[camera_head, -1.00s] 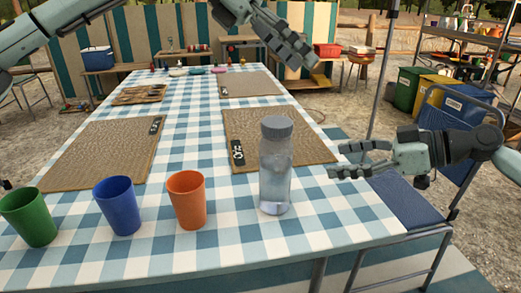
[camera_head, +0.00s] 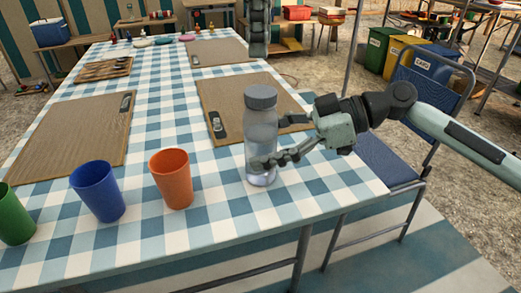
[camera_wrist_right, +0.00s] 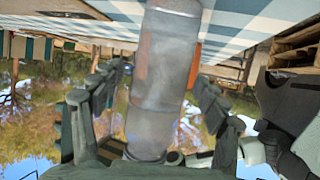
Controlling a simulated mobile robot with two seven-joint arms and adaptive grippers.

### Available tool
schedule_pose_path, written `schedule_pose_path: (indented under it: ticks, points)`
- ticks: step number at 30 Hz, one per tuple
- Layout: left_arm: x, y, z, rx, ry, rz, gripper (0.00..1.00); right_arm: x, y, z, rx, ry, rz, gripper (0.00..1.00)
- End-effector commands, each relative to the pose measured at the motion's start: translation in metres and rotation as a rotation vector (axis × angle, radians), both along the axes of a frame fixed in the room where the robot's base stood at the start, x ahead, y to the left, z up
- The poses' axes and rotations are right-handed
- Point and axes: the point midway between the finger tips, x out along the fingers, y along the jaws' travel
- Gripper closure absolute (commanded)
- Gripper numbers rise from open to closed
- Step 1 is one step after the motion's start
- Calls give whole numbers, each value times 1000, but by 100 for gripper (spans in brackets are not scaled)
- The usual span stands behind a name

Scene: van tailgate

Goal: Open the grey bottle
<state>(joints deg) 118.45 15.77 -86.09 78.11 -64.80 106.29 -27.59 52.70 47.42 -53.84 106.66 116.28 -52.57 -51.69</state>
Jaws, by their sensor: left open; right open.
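The grey bottle (camera_head: 262,150) stands upright near the right front of the checked table, with its grey cap (camera_head: 261,97) on. My right gripper (camera_head: 272,142) is open at the bottle's right side, its fingers on either side of the body. In the right wrist view the bottle (camera_wrist_right: 163,75) fills the space between the spread fingers; whether they touch it I cannot tell. My left gripper (camera_head: 257,50) is above and behind the bottle, apart from the cap, pointing down; its fingertips are hard to make out.
An orange cup (camera_head: 171,180), a blue cup (camera_head: 98,192) and a green cup (camera_head: 14,216) stand left of the bottle. A woven mat (camera_head: 245,92) lies just behind it. A blue chair (camera_head: 392,158) stands beyond the table's right edge.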

Motion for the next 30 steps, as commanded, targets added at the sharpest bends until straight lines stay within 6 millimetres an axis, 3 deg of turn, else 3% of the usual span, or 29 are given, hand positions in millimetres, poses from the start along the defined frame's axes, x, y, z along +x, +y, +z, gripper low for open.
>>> schedule_pose_path:
  ticks: [8, 26, 30]
  points:
    - [0, 0, 0, -1, 0, 1, 40, 1, 2, -1, 0, -1, -2, 26]
    - [0, 0, 0, -1, 0, 1, 40, 1, 1, -1, 0, -1, -2, 99]
    - [0, 0, 0, -1, 0, 1, 40, 1, 1, -1, 0, -1, -2, 100]
